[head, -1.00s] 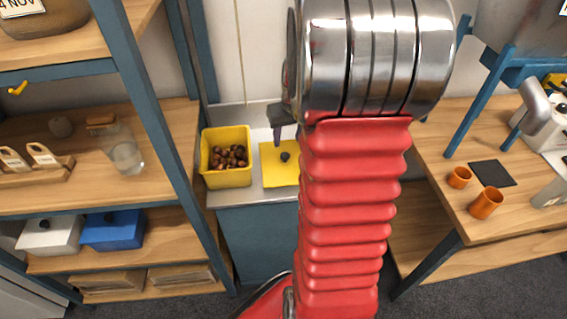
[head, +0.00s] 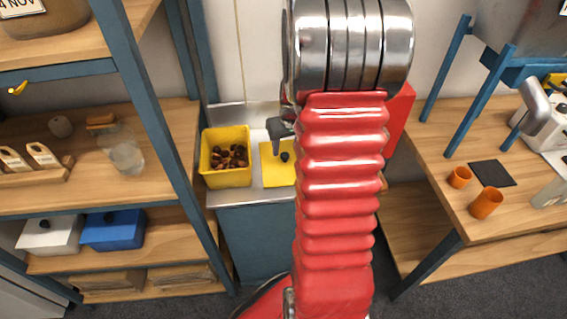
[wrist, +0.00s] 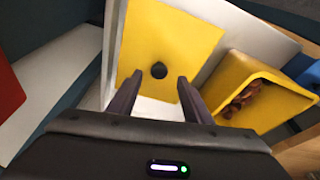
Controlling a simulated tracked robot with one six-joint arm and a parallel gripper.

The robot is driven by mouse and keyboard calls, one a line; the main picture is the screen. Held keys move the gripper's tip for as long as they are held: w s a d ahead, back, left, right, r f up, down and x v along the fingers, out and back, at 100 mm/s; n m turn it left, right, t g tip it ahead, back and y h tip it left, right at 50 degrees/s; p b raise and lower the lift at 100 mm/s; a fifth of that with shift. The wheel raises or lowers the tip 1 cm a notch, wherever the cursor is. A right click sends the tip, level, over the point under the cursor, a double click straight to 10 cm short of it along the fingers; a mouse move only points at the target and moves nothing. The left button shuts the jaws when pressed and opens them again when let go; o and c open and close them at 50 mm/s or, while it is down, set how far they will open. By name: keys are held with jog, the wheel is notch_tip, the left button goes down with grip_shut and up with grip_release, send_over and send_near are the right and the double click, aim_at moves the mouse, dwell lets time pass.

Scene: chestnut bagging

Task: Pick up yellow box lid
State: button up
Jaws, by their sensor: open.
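The yellow box lid (head: 275,168) lies flat on the light countertop, just right of the yellow box (head: 228,178), which is uncovered and holds chestnuts (head: 229,158). In the wrist view the lid (wrist: 165,40) shows its round black knob (wrist: 158,70) near the middle. My gripper (wrist: 155,84) is open and empty, its two dark fingers reaching over the near edge of the lid with the knob between and beyond their tips. In the head view one dark finger shows above the lid, and my arm hides the lid's right side.
The countertop (head: 240,198) sits between a wooden shelf (head: 160,115) on the left and a wooden table (head: 455,210) on the right. The table holds orange cups (head: 486,203) and a dark mat (head: 492,173). Blue shelf posts stand close to the box.

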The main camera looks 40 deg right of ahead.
aim_at(285, 154)
jog(key=shift+x, duration=2)
jog(key=shift+c, duration=0.6)
grip_shut()
jog(key=shift+d, duration=0.1)
